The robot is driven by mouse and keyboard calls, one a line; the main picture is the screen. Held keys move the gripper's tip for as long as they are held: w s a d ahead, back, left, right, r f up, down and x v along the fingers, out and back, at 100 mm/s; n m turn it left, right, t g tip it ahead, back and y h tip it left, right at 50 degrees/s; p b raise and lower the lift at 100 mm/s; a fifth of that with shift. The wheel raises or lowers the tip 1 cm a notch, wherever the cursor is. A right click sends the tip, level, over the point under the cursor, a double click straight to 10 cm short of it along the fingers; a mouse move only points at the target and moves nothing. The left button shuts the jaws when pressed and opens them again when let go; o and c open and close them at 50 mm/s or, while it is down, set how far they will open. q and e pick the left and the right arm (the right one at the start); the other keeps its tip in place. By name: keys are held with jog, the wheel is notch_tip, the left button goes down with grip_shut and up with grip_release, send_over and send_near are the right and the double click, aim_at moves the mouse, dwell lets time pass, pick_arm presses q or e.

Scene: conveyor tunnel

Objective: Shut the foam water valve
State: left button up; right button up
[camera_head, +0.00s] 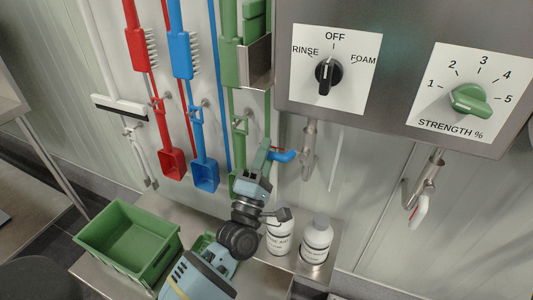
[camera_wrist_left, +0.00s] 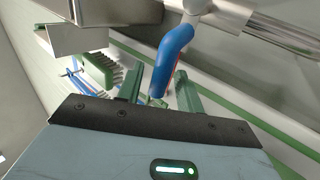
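A valve with a blue handle (camera_head: 284,156) sits on a steel pipe (camera_head: 309,150) below the control box. The handle points left, towards my left gripper (camera_head: 266,154). In the left wrist view the blue handle (camera_wrist_left: 172,58) reaches down between the two green fingers of my left gripper (camera_wrist_left: 160,92). The fingers stand apart, so the gripper is open around the handle's end. I cannot tell whether either finger touches it. A second valve with a red and white handle (camera_head: 419,211) hangs at the right. My right gripper is not in view.
The control box (camera_head: 390,70) carries a black RINSE/OFF/FOAM knob (camera_head: 328,74) and a green strength knob (camera_head: 470,99). Red (camera_head: 173,163) and blue (camera_head: 205,175) tools hang at left. A green crate (camera_head: 128,240) and two white bottles (camera_head: 317,240) stand below.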

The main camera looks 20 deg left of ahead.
pick_arm(q)
jog(key=b+v, duration=0.1)
jog(key=v, duration=0.7)
